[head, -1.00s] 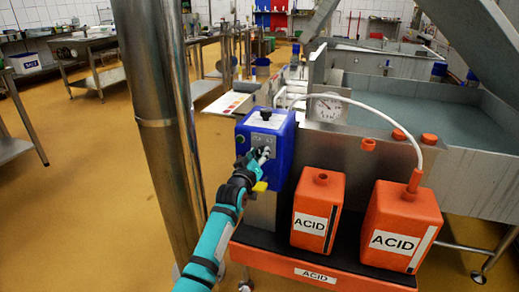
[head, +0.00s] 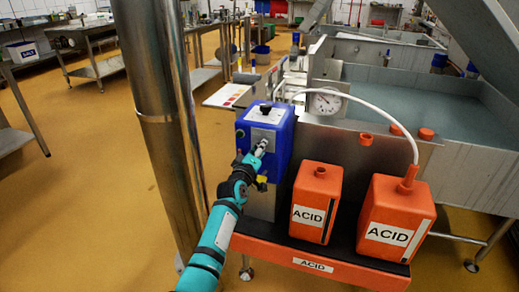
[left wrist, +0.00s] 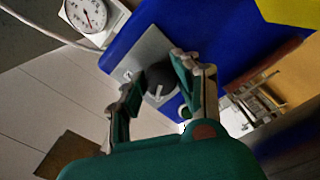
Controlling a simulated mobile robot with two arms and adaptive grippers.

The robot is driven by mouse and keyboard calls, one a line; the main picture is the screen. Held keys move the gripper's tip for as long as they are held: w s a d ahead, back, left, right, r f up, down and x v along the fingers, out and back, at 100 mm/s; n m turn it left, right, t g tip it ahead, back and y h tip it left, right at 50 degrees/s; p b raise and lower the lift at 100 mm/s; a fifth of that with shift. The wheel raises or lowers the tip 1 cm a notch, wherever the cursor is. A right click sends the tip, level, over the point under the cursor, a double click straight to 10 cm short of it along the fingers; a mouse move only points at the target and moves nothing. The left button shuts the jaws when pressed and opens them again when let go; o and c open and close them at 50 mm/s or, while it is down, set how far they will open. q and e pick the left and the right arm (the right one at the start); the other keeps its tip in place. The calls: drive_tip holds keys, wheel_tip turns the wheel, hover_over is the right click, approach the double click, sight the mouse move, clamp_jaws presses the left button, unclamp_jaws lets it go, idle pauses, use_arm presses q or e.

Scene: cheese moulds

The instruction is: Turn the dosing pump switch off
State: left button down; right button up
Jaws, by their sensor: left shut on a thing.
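The dosing pump (head: 282,140) is a blue box with a grey plate on its front, left of the acid canisters in the head view. Its switch is a black round knob (left wrist: 160,76) with a white mark, on the grey plate (left wrist: 150,48) in the left wrist view. My left gripper (head: 260,148) is at the plate. In the left wrist view its two fingers (left wrist: 157,84) are on either side of the knob, closed on it. The fingers and my arm hide much of the switch in the head view. My right gripper is not in view.
Two orange acid canisters (head: 316,200) (head: 396,215) stand on an orange-edged stand (head: 300,258) to the right. A white hose (head: 372,116) arches over to the right canister. A round gauge (head: 325,103) is behind the pump. A thick steel post (head: 158,130) stands close left of my arm.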

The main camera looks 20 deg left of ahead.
use_arm(q)
drive_tip(key=shift+f, duration=0.1)
drive_tip(key=c, duration=0.9)
unclamp_jaws()
drive_tip(key=shift+c, duration=0.2)
drive_tip(key=s, duration=1.2)
drive_tip(key=shift+a, duration=0.2)
